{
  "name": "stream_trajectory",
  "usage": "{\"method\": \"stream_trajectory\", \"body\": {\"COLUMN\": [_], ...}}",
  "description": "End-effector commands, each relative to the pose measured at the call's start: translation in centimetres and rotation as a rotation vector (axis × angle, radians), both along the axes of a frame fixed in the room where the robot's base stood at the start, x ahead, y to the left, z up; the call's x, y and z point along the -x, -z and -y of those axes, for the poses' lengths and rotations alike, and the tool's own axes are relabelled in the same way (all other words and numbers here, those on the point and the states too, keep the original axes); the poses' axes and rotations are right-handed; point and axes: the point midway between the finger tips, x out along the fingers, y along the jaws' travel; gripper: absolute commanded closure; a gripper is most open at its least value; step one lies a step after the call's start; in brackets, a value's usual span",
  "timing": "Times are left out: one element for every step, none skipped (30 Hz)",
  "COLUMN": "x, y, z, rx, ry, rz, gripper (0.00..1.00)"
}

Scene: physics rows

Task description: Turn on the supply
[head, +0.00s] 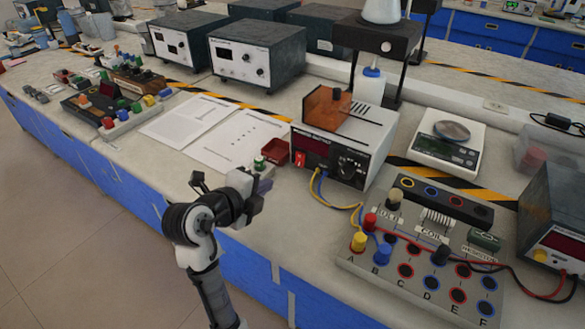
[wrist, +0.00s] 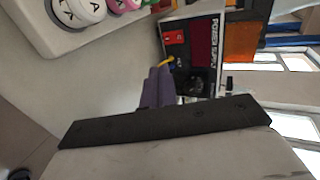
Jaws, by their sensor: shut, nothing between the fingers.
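The power supply (head: 325,150) is a white-and-dark box on the bench, with a dark red display and a dark knob on its front. Its red rocker switch (head: 299,158) is at the front's left side; the switch also shows near the top of the wrist view (wrist: 173,38). I cannot tell which way the switch is set. My gripper (head: 264,184) is in front of and left of the supply, apart from the switch. In the wrist view its purple fingers (wrist: 157,88) are shut together and empty, pointing toward the supply's front.
Yellow and blue leads run from the supply's front to a grey circuit board (head: 400,245) with coloured sockets at the right. A small red tray (head: 275,151) sits left of the supply. Paper sheets (head: 228,137) lie farther left. A scale (head: 447,142) stands behind right.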

Motion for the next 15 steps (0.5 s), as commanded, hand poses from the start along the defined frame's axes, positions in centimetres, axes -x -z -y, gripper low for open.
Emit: {"method": "stream_trajectory", "body": {"x": [-0.5, -0.9, -1.5, -2.0, -2.5, -3.1, -3.6, -4.1, -4.7, -5.2, -5.7, -6.2, -6.6, -7.1, -7.6], "y": [0.2, 0.4, 0.7, 0.9, 1.2, 1.5, 1.8, 2.0, 2.4, 2.6, 2.9, 3.2, 3.5, 3.3, 3.4], "z": [0.6, 0.9, 1.3, 1.6, 2.0, 2.5, 2.9, 3.2, 3.7, 4.0, 4.4, 4.8, 5.0, 5.3, 5.7], "rx": [0.0, 0.0, 0.0, 0.001, 0.001, 0.0, 0.001, 0.0, 0.0, 0.0, -0.001, -0.001, -0.002, -0.002, -0.002], "ry": [0.005, 0.006, 0.003, 0.005, 0.005, 0.006, 0.005, 0.004, 0.004, 0.003, 0.005, 0.005, 0.003, 0.003, 0.004], "rz": [-0.003, -0.002, -0.004, -0.004, -0.004, -0.005, -0.004, -0.005, -0.005, -0.004, -0.004, -0.004, -0.003, -0.003, -0.001], "gripper": [1.0, 1.0, 1.0, 1.0, 1.0, 1.0, 1.0, 1.0, 1.0, 1.0, 1.0, 1.0, 1.0, 1.0, 1.0]}}
